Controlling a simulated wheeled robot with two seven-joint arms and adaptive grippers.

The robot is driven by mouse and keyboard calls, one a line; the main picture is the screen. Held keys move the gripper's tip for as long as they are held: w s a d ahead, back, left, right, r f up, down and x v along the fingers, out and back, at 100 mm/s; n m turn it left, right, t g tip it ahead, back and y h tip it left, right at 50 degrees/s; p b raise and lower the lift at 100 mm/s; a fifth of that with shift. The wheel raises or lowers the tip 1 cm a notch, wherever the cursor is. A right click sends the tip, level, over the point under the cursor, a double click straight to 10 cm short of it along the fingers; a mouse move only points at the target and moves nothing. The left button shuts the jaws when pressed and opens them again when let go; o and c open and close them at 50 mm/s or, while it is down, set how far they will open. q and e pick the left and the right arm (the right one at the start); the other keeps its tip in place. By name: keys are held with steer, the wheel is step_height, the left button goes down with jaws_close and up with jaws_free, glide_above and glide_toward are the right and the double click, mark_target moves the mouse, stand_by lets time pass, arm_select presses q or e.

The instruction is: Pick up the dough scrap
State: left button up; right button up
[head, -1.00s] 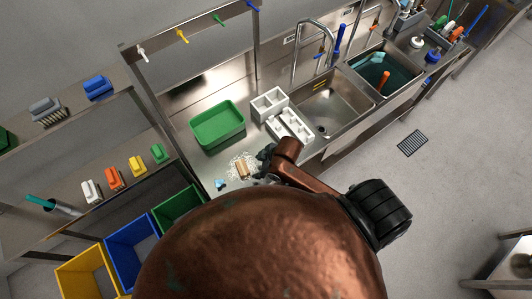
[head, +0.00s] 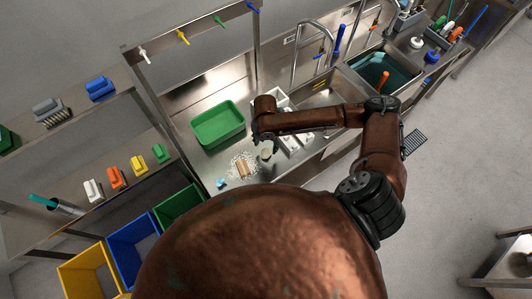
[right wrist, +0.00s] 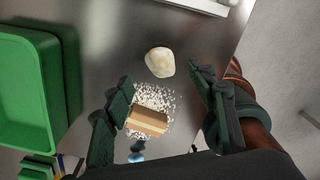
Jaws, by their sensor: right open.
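The dough scrap, a pale cream rounded lump (right wrist: 160,62), lies on the steel counter in the right wrist view. In the head view it shows as a small pale spot (head: 266,153) just below my right gripper (head: 262,139). In the right wrist view my right gripper (right wrist: 163,80) is open, its dark fingers wide apart. The lump appears beyond the fingertips, between their lines and nearer the right finger. Nothing is between the fingers in contact with them. My left gripper is not in view.
A wooden block (right wrist: 147,122) lies among white crumbs (right wrist: 155,97) beside the scrap, with a small blue object (right wrist: 137,152) near it. A green tray (head: 218,124) stands to the left. White containers (head: 288,142) and a sink (head: 345,97) are to the right.

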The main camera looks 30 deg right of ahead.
mark_target(266, 152)
steer(key=shift+f+p, duration=0.55)
steer(key=shift+f, duration=2.1)
steer(key=shift+s, duration=0.1)
steer(key=c, duration=1.2)
steer(key=shift+r, duration=0.1)
steer(key=shift+c, duration=0.2)
